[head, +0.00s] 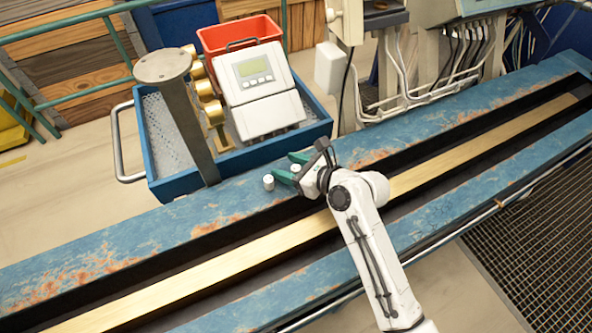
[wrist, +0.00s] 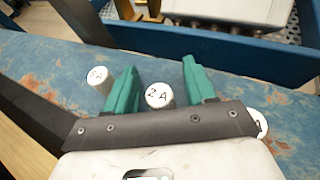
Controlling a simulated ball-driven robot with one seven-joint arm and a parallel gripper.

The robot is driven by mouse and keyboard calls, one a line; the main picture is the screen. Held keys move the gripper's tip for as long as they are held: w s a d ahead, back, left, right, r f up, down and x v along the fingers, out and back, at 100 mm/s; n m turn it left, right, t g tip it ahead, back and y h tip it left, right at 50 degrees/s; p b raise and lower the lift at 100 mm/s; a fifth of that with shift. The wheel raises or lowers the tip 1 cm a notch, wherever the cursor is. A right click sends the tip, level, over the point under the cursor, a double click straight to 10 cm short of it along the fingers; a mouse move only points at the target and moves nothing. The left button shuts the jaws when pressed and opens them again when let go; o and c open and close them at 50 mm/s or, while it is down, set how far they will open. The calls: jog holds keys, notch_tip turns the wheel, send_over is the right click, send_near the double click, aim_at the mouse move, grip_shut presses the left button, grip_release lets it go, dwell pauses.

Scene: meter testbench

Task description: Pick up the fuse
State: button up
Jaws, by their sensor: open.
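Small white cylindrical fuses stand on the blue, rust-worn bench rail. One fuse marked "2 A" (wrist: 159,97) is between the two green fingers of my gripper (wrist: 161,72) in the wrist view. It shows as a small white top (head: 295,168) in the head view, where my gripper (head: 290,166) is low over the rail. A second fuse (wrist: 98,77) with a hard-to-read mark stands outside the left finger; it also shows in the head view (head: 268,182). A third white round top (wrist: 261,122) is mostly hidden behind my gripper's right side. The fingers are apart; I cannot tell whether they touch the fuse.
A blue tray (head: 160,187) behind the rail holds a grey meter (head: 258,88), brass fittings (head: 207,95) and a red bin (head: 215,38). A metal post (head: 185,115) stands at its front. The rail's left stretch is clear.

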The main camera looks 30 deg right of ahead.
grip_shut()
dwell(0.5)
jog(key=shift+r, duration=0.1)
